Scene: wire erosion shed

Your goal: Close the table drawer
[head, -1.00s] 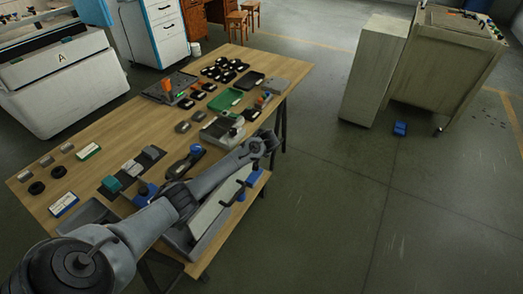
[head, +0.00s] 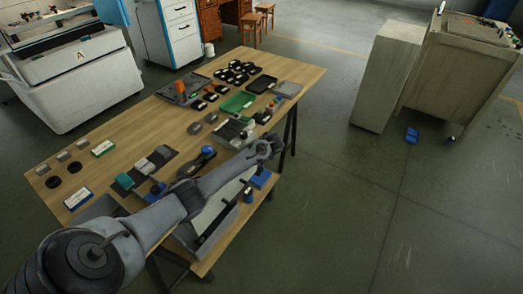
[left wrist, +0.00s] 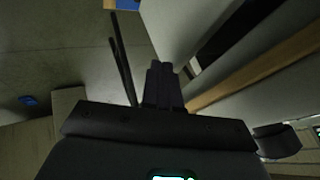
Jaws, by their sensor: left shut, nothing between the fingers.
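The work table (head: 137,125) has a wooden top. Below its front edge, pale panel-like surfaces (head: 213,213) and a dark bar (head: 228,209) show, partly hidden by my left arm; I take these for the drawer area. How far the drawer stands open cannot be told. In the head view my left arm crosses over the front edge, and its fingertips are not clearly visible. In the left wrist view the left gripper (left wrist: 160,70) is shut and empty, close beside a pale panel (left wrist: 190,25); contact cannot be told. My right gripper is not seen.
Small parts and trays, including a green tray (head: 238,102), stand on the tabletop. A grey cabinet (head: 388,80) stands at right, with a blue object (head: 411,135) on the floor. Floor between is clear.

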